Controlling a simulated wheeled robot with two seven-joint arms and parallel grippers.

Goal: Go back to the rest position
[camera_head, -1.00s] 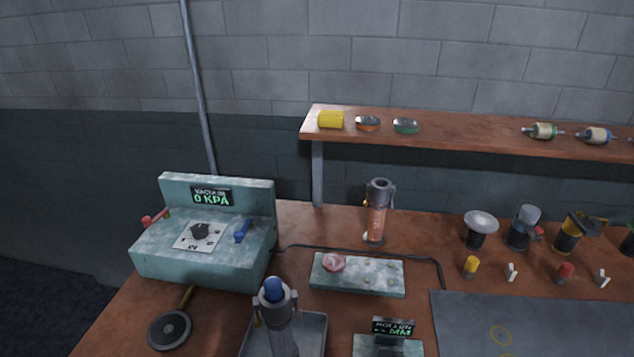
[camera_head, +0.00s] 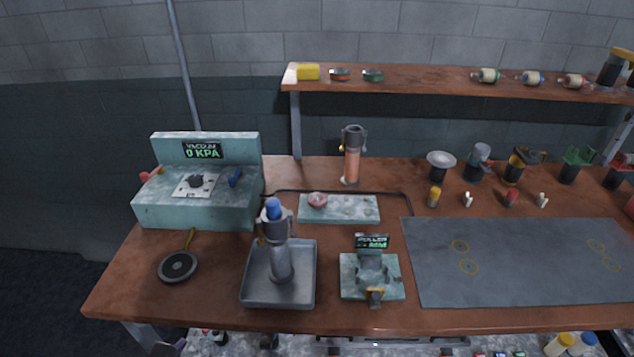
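Neither of my grippers can be made out in the head view. The wooden bench (camera_head: 215,318) stands in front of me with its front edge showing. A grey torch-like tool with a blue top (camera_head: 280,255) stands in a grey metal tray (camera_head: 250,298), leaning slightly. A second, copper-coloured one (camera_head: 351,166) stands upright at the back of the bench. The teal vacuum box (camera_head: 195,215) at the left reads 0 KPA.
A round black paddle (camera_head: 178,266) lies front left. A small gauge stand (camera_head: 352,285) sits right of the tray, and a dark mat (camera_head: 510,275) covers the right. Several small tools stand behind it. A shelf (camera_head: 440,86) runs along the wall. Free bench is narrow between these things.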

